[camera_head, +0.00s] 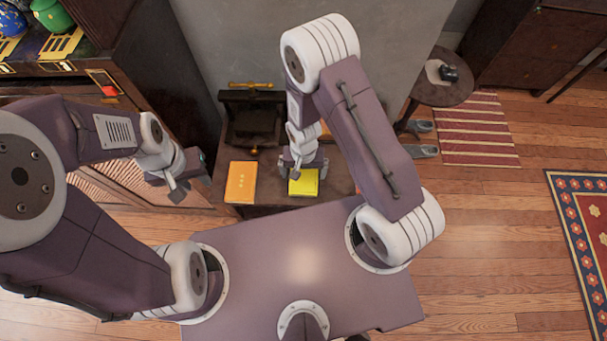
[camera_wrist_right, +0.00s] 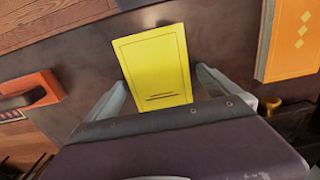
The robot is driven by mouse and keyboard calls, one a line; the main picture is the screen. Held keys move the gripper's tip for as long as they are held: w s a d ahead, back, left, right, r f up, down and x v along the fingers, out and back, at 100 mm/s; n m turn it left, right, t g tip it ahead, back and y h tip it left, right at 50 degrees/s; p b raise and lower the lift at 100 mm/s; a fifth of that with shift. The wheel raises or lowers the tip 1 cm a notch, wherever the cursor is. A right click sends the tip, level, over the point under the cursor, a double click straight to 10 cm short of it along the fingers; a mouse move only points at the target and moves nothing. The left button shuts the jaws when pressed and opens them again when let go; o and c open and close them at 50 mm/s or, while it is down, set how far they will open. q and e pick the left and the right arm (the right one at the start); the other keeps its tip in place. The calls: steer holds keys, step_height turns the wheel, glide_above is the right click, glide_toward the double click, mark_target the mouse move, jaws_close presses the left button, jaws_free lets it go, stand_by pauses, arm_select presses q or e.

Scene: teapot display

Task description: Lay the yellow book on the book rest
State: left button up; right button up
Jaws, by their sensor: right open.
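The yellow book (camera_head: 303,187) lies flat on a dark table under my right gripper (camera_head: 303,164). In the right wrist view the yellow book (camera_wrist_right: 155,60) is between the spread fingers of the right gripper (camera_wrist_right: 161,78), with a gap on each side. The gripper is open and empty; its height above the table is hard to judge. My left gripper (camera_head: 188,180) hangs left of the table, apart from the books; its jaw opening is unclear. I cannot identify the book rest for sure; a dark wooden stand with brass parts (camera_head: 252,120) is at the table's back left.
An orange book (camera_head: 241,182) lies left of the yellow one and shows in the wrist view (camera_wrist_right: 291,40). An orange-red object with a dark part (camera_wrist_right: 30,88) is on the other side. A wall (camera_head: 225,50) closes the back. A round stool (camera_head: 440,82) stands right.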

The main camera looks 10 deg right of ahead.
mark_target(304, 175)
steer(key=shift+d, duration=0.1)
steer(key=shift+c, duration=0.3)
steer(key=shift+s, duration=0.1)
steer(key=c, duration=1.6)
steer(key=shift+o, duration=0.2)
step_height(304, 175, up, 5)
steer(key=p, duration=0.5)
steer(key=shift+r, duration=0.2)
steer(key=s+r, duration=0.1)
steer(key=s, duration=0.1)
steer(key=s+r+p, duration=0.1)
steer(key=s, duration=0.1)
steer(key=s+d+r+p, duration=0.1)
steer(key=s, duration=0.1)
steer(key=s+r+p, duration=0.2)
steer(key=s+p, duration=0.3)
steer(key=p, duration=0.3)
steer(key=shift+s+d+r, duration=0.25)
steer(key=shift+d+r, duration=0.1)
